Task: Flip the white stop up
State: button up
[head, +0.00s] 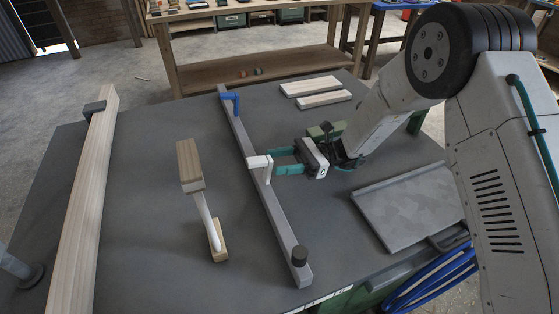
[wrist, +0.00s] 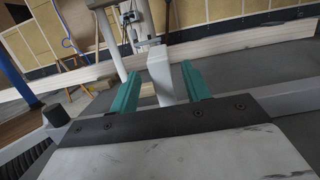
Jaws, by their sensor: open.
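The white stop (head: 260,162) sits on the long grey rail (head: 247,142) in the middle of the bench, with a flat top piece and an arm hanging down on the gripper side. My gripper (head: 275,161) reaches in from the right with its teal fingers open. In the wrist view the white stop (wrist: 160,78) stands between the two fingers of my gripper (wrist: 160,68), with a gap visible to each finger. A blue stop (head: 232,98) sits farther back on the same rail.
A black knob (head: 299,254) stands at the rail's near end. A wooden block with white handle (head: 207,209) lies left of the rail; a long timber (head: 86,190) is farther left. Wood strips (head: 310,86) and a grey plate (head: 412,205) lie right.

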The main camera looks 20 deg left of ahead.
jog(key=v, duration=0.7)
jog(key=shift+w+d+f, duration=0.1)
jog(key=shift+d, duration=0.1)
jog(key=shift+s+d+f+n+h, duration=0.2)
jog(key=shift+s+f+h, duration=0.1)
jog(key=shift+s+f, duration=0.25)
jog(key=shift+s+d+f+n+h, duration=0.2)
jog(key=shift+s+f+h, duration=0.15)
jog(key=shift+f, duration=0.3)
jog(key=s+d+n+h, duration=0.1)
jog(key=s+d+h, duration=0.1)
jog(key=s, duration=0.1)
jog(key=shift+s+d+n+h, duration=0.3)
jog(key=shift+n+h, duration=0.05)
jog(key=shift+n, duration=0.05)
jog(key=s+d+r+n+t+h, duration=0.2)
jog(key=s+d+r+t+h, duration=0.2)
jog(key=s+d+r, duration=0.3)
jog(key=s+d+r+n+t+h, duration=0.3)
jog(key=s+d+r+t, duration=0.2)
jog(key=d, duration=1)
jog(key=s+d+r+n+t+h, duration=0.2)
jog(key=s+d+r+t+h, duration=0.2)
jog(key=s+d+r, duration=0.4)
jog(key=shift+s+d+r+n+t+h, duration=0.3)
jog(key=shift+d+r+t, duration=0.3)
jog(key=shift+d+r, duration=0.85)
jog(key=shift+o, duration=0.2)
jog(key=shift+d+f, duration=0.25)
jog(key=shift+f, duration=0.05)
